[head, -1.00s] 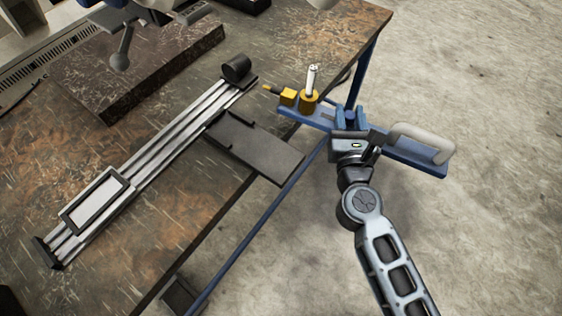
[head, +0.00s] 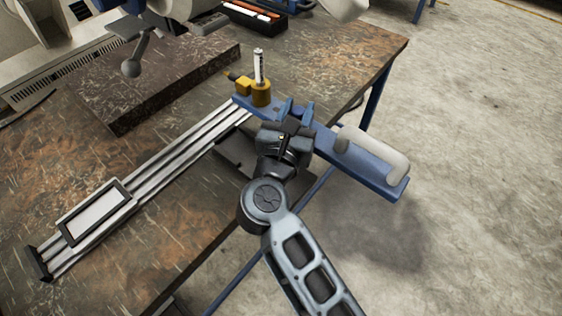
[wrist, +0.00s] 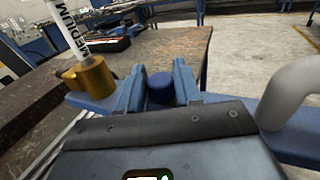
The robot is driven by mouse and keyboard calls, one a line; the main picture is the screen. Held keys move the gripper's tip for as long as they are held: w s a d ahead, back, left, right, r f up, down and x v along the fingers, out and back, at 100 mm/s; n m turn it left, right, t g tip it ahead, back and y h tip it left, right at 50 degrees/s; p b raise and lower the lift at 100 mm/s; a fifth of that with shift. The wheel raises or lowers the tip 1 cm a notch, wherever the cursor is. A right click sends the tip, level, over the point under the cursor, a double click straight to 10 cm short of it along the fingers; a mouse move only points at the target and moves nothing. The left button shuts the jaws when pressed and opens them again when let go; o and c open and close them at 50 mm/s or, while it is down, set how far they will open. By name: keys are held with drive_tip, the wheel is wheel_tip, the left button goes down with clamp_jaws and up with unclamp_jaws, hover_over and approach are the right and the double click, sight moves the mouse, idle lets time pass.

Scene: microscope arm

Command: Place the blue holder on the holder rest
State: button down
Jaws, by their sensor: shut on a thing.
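The blue holder (head: 377,176) is a long blue bar with a pale curved handle (head: 370,150) at its right end. A brass-coloured clamp (head: 261,94) with a white tube (head: 259,65) stands at its left end. My gripper (head: 298,112) is shut on the middle of the bar, and in the wrist view its fingers (wrist: 158,88) are on either side of a round blue knob. The holder is in the air over the table's right edge. The dark holder rest (head: 232,152) is mostly hidden beneath my gripper and the bar.
A silver rail (head: 165,165) with a framed plate (head: 95,212) runs across the table (head: 190,210). A dark raised slab (head: 150,85) and a microscope-like device (head: 165,15) stand at the back left. An open case (head: 255,18) lies at the back. Right of the table is bare floor.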

drive_tip(key=s+a+f, duration=0.1)
drive_tip(key=s, duration=0.1)
drive_tip(key=s+a+f, duration=0.1)
drive_tip(key=s, duration=0.1)
drive_tip(key=s+a+f, duration=0.1)
drive_tip(key=f, duration=0.1)
drive_tip(key=shift+s+a+p, duration=0.25)
drive_tip(key=shift+s+p, duration=0.1)
drive_tip(key=shift+s, duration=0.05)
drive_tip(key=shift+f, duration=1.95)
drive_tip(key=c, duration=0.8)
unclamp_jaws()
drive_tip(key=shift+f, duration=0.1)
drive_tip(key=shift+o, duration=0.2)
drive_tip(key=b+v, duration=0.2)
drive_tip(key=v, duration=1)
drive_tip(key=shift+s, duration=0.1)
